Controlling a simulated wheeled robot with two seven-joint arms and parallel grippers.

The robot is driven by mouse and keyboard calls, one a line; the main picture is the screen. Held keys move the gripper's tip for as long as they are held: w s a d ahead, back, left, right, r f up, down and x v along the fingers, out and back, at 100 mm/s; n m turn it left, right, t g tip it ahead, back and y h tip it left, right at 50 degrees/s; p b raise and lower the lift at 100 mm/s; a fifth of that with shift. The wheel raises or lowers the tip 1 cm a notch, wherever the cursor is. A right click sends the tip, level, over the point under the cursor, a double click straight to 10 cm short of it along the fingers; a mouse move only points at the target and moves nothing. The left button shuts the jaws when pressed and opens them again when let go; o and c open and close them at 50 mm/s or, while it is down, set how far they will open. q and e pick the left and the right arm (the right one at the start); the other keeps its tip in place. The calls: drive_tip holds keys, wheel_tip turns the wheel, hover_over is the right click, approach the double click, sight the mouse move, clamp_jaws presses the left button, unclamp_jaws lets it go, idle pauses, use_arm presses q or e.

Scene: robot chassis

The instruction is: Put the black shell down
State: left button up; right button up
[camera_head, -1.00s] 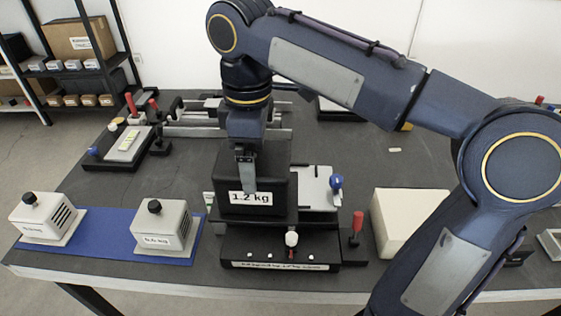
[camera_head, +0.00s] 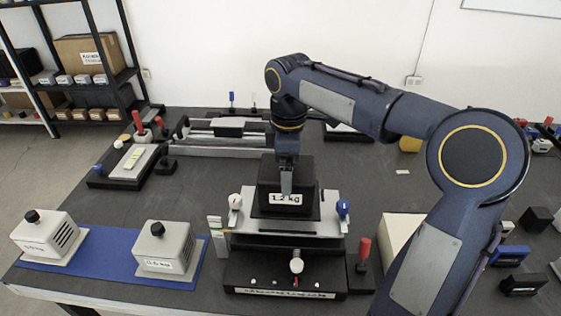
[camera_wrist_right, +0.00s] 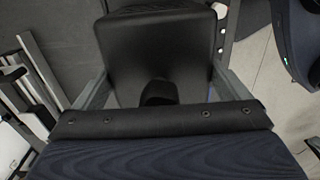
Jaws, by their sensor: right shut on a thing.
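The black shell (camera_head: 270,203) is a box with a "1.2 kg" label on its front. It is upright at the grey plate (camera_head: 325,224) of the black fixture (camera_head: 255,268), between a white knob (camera_head: 235,201) and a blue knob (camera_head: 343,208). I cannot tell whether its underside touches the plate. My right gripper (camera_head: 286,184) comes from above and is shut on the shell. In the right wrist view the shell (camera_wrist_right: 155,45) fills the space between the fingers, with a dark knob (camera_wrist_right: 158,92) near the palm. My left gripper is out of view.
Two light grey boxes with black knobs (camera_head: 45,238) (camera_head: 165,250) stand on a blue mat (camera_head: 105,262) at left. A red-handled clamp (camera_head: 363,255) and a cream block (camera_head: 398,230) stand right of the fixture. A rail assembly (camera_head: 225,140) lies behind. Dark table between is clear.

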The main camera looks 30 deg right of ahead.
drive_tip(key=shift+w+d+f, duration=0.35)
drive_tip(key=shift+d+f, duration=0.15)
drive_tip(key=shift+f, duration=0.1)
drive_tip(key=shift+w+f, duration=0.1)
drive_tip(key=shift+f, duration=1.6)
